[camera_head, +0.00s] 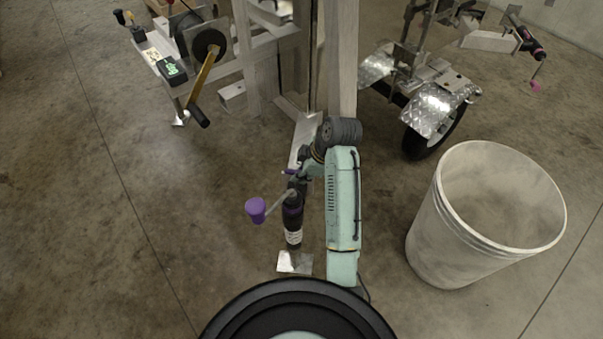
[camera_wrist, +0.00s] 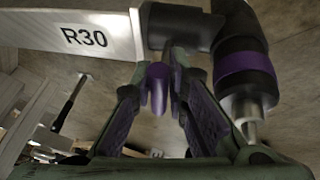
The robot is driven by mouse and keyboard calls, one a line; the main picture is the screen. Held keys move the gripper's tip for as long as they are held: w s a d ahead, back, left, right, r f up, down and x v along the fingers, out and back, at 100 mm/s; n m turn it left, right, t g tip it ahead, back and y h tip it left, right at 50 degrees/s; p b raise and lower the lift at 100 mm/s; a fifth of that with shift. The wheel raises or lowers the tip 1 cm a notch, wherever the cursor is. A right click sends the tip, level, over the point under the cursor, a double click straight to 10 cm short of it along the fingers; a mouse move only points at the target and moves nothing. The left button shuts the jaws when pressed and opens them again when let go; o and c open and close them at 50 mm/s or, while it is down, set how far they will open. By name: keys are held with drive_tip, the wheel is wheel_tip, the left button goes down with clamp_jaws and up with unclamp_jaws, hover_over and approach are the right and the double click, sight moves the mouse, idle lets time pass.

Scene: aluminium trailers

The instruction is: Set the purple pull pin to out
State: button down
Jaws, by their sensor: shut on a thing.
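The purple pull pin (camera_wrist: 157,82) shows in the wrist view between my two fingertips, below a dark fitting on the jack. My gripper (camera_wrist: 157,95) is closed around it, with a finger on each side. How far the pin is pulled out cannot be told. In the head view my gripper (camera_head: 300,168) is at the top of the trailer jack (camera_head: 293,215), partly hidden by my arm. The jack stands upright with a purple crank knob (camera_head: 256,210) on its left side. A purple band of the jack (camera_wrist: 242,64) shows right of my fingers.
A beam marked R30 (camera_wrist: 80,38) runs close beside the fingers. A large pale bin (camera_head: 485,215) stands to the right. A second trailer with a wheel (camera_head: 437,128) is behind it. A winch handle (camera_head: 203,85) juts out at the left. Floor at the lower left is clear.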

drive_tip(key=shift+w+r, duration=0.2)
drive_tip(key=shift+r, duration=0.1)
drive_tip(key=c, duration=1.8)
unclamp_jaws()
drive_tip(key=shift+o, duration=1.1)
drive_tip(key=shift+s+f, duration=0.1)
drive_tip(key=v, duration=1.2)
